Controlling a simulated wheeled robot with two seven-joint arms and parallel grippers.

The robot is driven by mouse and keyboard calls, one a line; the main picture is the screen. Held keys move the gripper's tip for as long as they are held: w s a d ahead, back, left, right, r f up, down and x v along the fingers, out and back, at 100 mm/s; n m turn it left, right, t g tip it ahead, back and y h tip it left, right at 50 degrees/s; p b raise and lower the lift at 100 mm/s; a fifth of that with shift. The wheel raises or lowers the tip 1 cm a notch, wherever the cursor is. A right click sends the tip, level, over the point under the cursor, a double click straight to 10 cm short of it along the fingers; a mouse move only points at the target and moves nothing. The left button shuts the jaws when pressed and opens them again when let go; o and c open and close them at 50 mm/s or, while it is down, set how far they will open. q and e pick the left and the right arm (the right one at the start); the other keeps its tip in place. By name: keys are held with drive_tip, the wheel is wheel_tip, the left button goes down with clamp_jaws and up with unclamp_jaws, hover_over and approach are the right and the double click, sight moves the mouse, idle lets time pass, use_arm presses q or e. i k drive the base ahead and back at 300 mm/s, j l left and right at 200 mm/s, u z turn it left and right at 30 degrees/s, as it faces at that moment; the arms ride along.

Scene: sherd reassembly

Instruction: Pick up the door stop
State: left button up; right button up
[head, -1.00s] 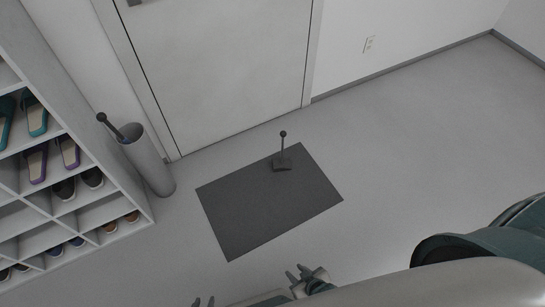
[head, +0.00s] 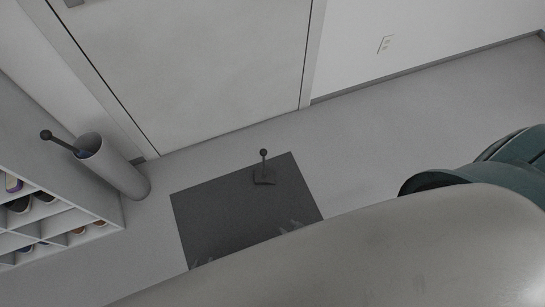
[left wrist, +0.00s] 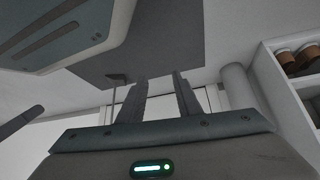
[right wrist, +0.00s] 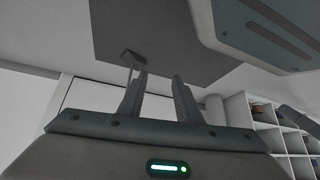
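The door stop (head: 264,179), a dark wedge with an upright stem and ball top, stands on the dark mat (head: 215,215) near its far edge. It also shows in the left wrist view (left wrist: 117,78), left of the fingers, and in the right wrist view (right wrist: 131,56), just beyond the left finger. My right gripper (right wrist: 160,76) is open and empty. In the head view only its fingertips show, over the near part of the mat. My left gripper (left wrist: 160,77) is open and empty. Most of it is hidden in the head view behind my own body.
A grey cylindrical stand (head: 115,170) holding a dark ball-topped rod is left of the mat. A shoe shelf (head: 50,215) stands further left. A closed door (head: 200,70) is behind the mat. The floor right of the mat is clear.

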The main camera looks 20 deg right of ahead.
sight(261, 176)
drive_tip(key=i+l, duration=0.15)
drive_tip(key=l, duration=0.2)
drive_tip(key=i+l, duration=0.15)
drive_tip(key=l, duration=0.2)
drive_tip(key=i+l, duration=0.15)
drive_tip(key=l, duration=0.2)
drive_tip(key=i+l, duration=0.15)
drive_tip(key=l, duration=0.2)
drive_tip(key=i+l, duration=0.1)
drive_tip(key=l, duration=0.25)
